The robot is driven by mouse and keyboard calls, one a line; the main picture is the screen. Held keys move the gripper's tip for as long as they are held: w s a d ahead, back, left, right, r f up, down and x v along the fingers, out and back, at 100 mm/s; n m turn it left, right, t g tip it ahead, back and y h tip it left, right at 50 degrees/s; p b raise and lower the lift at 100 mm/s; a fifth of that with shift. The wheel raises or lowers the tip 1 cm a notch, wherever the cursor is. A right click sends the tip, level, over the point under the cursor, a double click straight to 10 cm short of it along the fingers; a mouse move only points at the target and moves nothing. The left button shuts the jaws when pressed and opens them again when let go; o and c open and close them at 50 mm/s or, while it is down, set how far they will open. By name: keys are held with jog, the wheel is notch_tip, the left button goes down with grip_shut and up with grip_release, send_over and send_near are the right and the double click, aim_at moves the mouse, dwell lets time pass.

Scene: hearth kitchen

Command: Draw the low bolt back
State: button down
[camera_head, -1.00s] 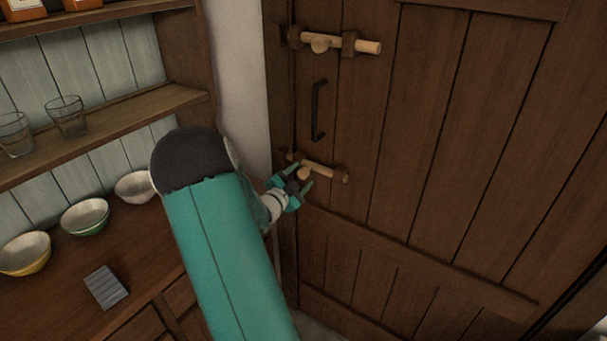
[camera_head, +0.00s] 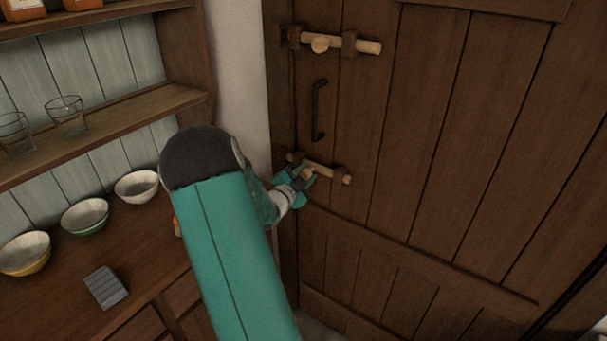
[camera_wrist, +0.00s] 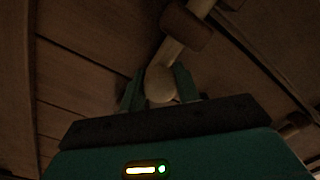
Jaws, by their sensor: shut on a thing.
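The low bolt (camera_head: 323,170) is a pale wooden rod with a round knob, lying across dark brackets on the plank door (camera_head: 420,130). Its right end shows at the right bracket; its left part is partly hidden by my gripper. My gripper (camera_head: 306,175) is at the bolt's knob, reaching in from the lower left. In the wrist view the knob (camera_wrist: 160,83) sits between the two teal fingers, which are shut on it. The rod (camera_wrist: 172,52) runs up and right from the knob into a bracket (camera_wrist: 186,28).
An upper bolt (camera_head: 360,45) and a black handle (camera_head: 317,110) are higher on the door. At left, a wooden dresser (camera_head: 130,245) holds several bowls, a grey ridged block (camera_head: 106,287) and glasses on a shelf. A pale wall strip (camera_head: 235,90) separates dresser and door.

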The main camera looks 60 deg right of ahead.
aim_at(323, 173)
jog(key=s, duration=0.4)
jog(key=shift+s+a, duration=0.15)
jog(key=shift+a, duration=0.15)
jog(key=c, duration=1)
grip_release()
jog(key=shift+s, duration=0.15)
jog(key=a, duration=0.4)
jog(key=w+a, duration=0.1)
jog(key=a, duration=0.8)
jog(key=shift+w+a, duration=0.35)
jog(key=shift+a, duration=0.05)
